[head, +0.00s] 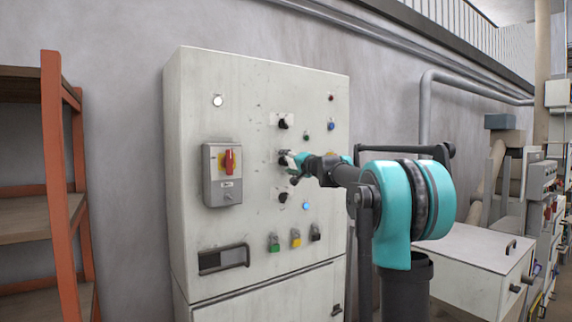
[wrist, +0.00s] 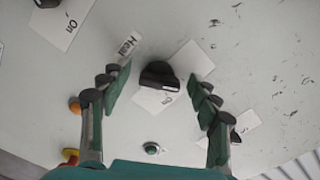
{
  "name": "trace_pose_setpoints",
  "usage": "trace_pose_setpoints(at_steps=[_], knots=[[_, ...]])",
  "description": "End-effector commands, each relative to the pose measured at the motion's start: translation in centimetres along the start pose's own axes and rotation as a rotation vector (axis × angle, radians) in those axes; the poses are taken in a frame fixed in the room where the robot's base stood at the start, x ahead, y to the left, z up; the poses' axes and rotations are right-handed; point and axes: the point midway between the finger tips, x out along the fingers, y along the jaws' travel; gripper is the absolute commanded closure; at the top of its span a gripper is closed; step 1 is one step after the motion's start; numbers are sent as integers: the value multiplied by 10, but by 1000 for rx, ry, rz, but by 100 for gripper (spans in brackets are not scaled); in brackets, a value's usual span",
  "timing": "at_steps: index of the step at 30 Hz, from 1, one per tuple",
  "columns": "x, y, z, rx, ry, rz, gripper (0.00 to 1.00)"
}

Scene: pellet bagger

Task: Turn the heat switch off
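The heat switch is a black rotary knob (wrist: 158,76) on a pale plate, with a "Heat" label (wrist: 129,43) beside it in the wrist view. Its plate's lettering is partly covered by the knob. My gripper (wrist: 158,84) is open, with one finger on each side of the knob and a visible gap to each. In the head view my gripper (head: 293,168) is at the front of the grey cabinet (head: 228,100), by the middle black knob (head: 283,158), which it partly hides. I cannot tell how far the fingertips are from the panel.
Other black knobs sit above (head: 283,123) and below (head: 283,197). A red-handled isolator box (head: 222,185) is to the left. Coloured switches (head: 296,238) line the lower panel. An orange shelf rack (head: 58,180) stands at far left, a white box unit (head: 480,255) at right.

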Motion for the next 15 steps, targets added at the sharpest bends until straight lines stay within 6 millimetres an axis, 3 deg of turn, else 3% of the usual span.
trace_pose_setpoints(at_steps=[8,15], knots=[[-2,0,0,1,1,0,38],[-36,0,-1,1,2,1,38]])
